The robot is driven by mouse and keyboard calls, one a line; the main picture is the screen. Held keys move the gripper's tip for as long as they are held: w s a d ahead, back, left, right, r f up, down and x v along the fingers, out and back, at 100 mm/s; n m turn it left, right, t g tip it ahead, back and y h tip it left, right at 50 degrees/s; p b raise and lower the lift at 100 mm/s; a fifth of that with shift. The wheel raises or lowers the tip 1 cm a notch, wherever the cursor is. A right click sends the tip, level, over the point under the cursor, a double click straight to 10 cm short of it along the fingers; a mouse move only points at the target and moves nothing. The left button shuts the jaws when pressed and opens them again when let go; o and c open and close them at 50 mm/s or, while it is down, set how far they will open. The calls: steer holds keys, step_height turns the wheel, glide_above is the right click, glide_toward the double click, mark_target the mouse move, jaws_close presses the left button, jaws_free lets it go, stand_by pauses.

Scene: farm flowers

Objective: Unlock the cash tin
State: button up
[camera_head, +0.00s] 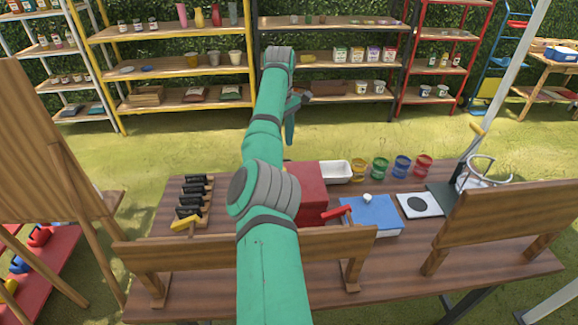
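A red box (312,185), which may be the cash tin, stands on the wooden table just right of my arm. My arm hides its left part, and no lock or keyhole can be made out. A flat blue box or book-like item (372,211) with a small white knob on top lies to its right. A small red handle-like piece (338,212) sits between them. My gripper (290,135) hangs pointing down beyond the red box, apart from it, partly behind my arm. Its fingers are too small and covered to tell open or shut. No key can be made out.
On the table (420,240) stand a rack of black-handled items (192,195), a yellow-handled tool (185,223), a white tray (336,172), several coloured cups (401,166) and a white plate-like square (419,205). Wooden boards (505,212) edge the near side. Stocked shelves line the back.

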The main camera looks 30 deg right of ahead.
step_height(320, 180, down, 10)
stand_by(0.5)
steer(key=shift+w, duration=0.1)
steer(key=c, duration=1.1)
